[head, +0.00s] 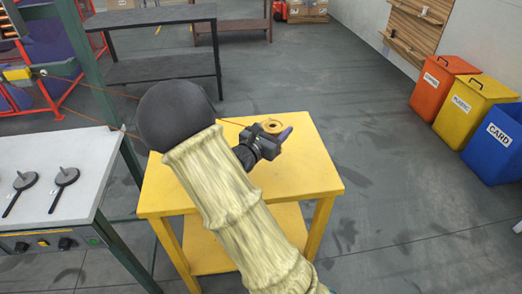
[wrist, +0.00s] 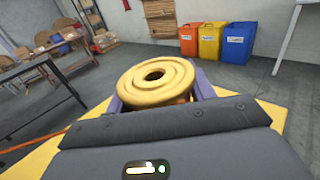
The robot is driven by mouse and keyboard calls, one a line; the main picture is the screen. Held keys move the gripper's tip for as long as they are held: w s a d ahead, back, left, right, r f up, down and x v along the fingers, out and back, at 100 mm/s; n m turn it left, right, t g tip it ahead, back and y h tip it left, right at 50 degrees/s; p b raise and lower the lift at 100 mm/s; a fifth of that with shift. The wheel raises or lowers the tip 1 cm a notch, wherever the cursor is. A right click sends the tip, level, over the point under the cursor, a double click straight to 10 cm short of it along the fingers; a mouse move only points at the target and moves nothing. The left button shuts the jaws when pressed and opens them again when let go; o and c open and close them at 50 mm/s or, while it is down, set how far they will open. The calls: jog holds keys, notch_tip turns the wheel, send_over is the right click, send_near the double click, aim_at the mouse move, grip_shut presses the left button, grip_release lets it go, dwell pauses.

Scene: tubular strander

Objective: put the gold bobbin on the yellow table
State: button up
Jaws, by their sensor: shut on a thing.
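The gold bobbin (wrist: 156,82) is round, with a dark hole in its top flange. In the wrist view it sits between the purple fingers of my gripper (wrist: 160,97), which is shut on it. In the head view the bobbin (head: 272,126) shows small at the end of my gripper (head: 277,137), over the back right part of the yellow table (head: 310,172). My arm hides much of the table. I cannot tell whether the bobbin touches the tabletop. An orange wire runs near the bobbin from the left.
A grey bench (head: 40,178) with black handled discs stands at the left. A dark shelf table (head: 160,45) is behind. Orange (head: 437,88), yellow (head: 470,112) and blue (head: 497,145) bins stand at the right wall. The floor right of the yellow table is clear.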

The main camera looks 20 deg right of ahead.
jog(key=shift+f, duration=1.95)
jog(key=shift+f+b, duration=0.6)
jog(key=shift+f, duration=1.3)
jog(key=shift+f, duration=0.2)
jog(key=o, duration=1.5)
jog(key=shift+r, duration=0.1)
jog(key=shift+r, duration=0.1)
jog(key=v, duration=1.2)
